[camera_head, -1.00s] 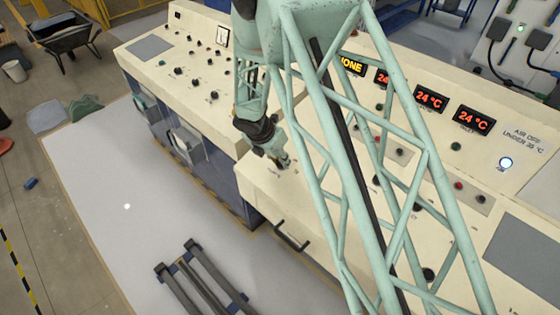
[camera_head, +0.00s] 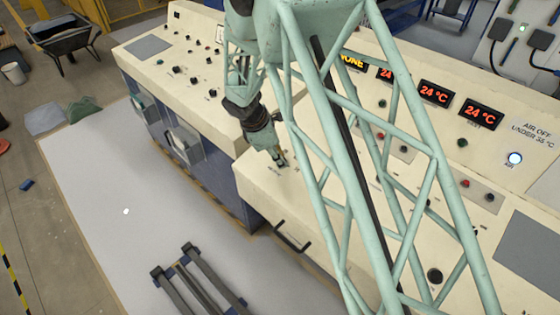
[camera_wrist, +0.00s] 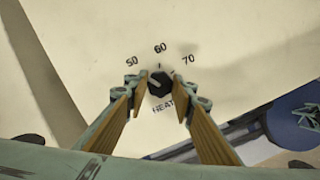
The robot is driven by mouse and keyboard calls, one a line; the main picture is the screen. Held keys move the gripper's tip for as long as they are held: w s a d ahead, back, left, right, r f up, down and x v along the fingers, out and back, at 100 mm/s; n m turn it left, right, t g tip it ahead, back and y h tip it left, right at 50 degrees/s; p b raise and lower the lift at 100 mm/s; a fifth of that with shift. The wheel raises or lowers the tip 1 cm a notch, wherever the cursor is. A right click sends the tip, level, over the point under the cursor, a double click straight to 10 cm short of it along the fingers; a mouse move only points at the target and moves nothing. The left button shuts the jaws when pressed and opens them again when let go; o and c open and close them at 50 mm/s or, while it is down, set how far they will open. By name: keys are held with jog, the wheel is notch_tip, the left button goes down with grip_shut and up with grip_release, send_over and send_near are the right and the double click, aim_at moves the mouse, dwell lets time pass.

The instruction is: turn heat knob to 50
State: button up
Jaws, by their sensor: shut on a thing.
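The heat knob (camera_wrist: 159,84) is a small black knob on the cream panel, with HEAT printed below it. The numbers 50 (camera_wrist: 131,61), 60 (camera_wrist: 160,48) and 70 (camera_wrist: 188,59) are printed in an arc above it. Its exact pointer setting is hard to tell. My gripper (camera_wrist: 161,86) has one tan-padded finger on each side of the knob and is shut on it. In the head view my gripper (camera_head: 281,160) reaches down to the panel near its left edge, and the knob is hidden there.
Red displays reading 24 °C (camera_head: 434,93) and a lit round lamp (camera_head: 515,158) sit on the console's right part. A dark handle (camera_head: 292,238) sticks out from the console front. Another console (camera_head: 165,75) with several knobs stands left. My lattice arm covers much of the panel.

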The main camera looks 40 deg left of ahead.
jog(key=shift+m, duration=0.5)
jog(key=shift+b, duration=0.3)
jog(key=o, duration=0.8)
jog(key=shift+o, duration=0.2)
jog(key=shift+r, duration=0.15)
jog(key=v, duration=1.1)
jog(key=shift+a+r, duration=0.15)
jog(key=shift+r, duration=0.2)
